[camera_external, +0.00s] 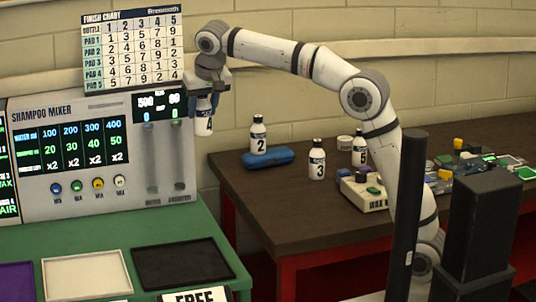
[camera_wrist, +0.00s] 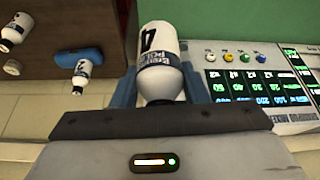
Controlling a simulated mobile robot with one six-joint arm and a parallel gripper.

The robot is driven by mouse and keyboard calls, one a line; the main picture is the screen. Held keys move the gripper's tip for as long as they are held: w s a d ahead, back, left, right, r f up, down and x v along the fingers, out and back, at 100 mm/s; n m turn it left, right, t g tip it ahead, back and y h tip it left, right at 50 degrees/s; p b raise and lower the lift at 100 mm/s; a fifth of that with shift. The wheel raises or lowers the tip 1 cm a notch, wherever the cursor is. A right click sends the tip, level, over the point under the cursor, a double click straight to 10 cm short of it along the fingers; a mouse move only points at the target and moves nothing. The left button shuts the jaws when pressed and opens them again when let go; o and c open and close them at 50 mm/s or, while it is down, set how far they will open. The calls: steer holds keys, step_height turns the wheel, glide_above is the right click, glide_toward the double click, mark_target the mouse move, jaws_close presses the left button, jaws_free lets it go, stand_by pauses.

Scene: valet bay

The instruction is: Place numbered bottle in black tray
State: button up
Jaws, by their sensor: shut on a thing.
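My gripper (camera_external: 207,92) is shut on a white bottle with a black number 4 (camera_external: 203,122). It holds the bottle upright in the air, in front of the right part of the shampoo mixer panel. In the wrist view the same bottle (camera_wrist: 161,62) sits between the blue fingers. The black tray (camera_external: 182,264) lies on the green table at the lower left, below my gripper. It looks empty.
A white tray (camera_external: 85,277) and a purple tray (camera_external: 14,284) lie left of the black one. The shampoo mixer (camera_external: 100,160) stands at the back of the green table. A "FREE" sign (camera_external: 196,296) is at the front.

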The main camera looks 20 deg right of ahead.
steer(key=s+a+n+b, duration=0.25)
steer(key=s+a, duration=0.35)
steer(key=s, duration=0.8)
steer(key=shift+y, duration=0.4)
steer(key=shift+w+a+f+b, duration=0.1)
steer(key=shift+f+b, duration=0.2)
steer(key=shift+f, duration=4.8)
steer(key=shift+w+d+f+b, duration=0.15)
steer(key=shift+f+b, duration=0.1)
steer(key=shift+f, duration=4.9)
steer(key=shift+w+a+f+b, duration=0.15)
steer(key=shift+f+b, duration=0.15)
steer(key=shift+f, duration=4.8)
steer(key=shift+f, duration=0.15)
steer(key=o, duration=1.1)
steer(key=shift+c, duration=0.2)
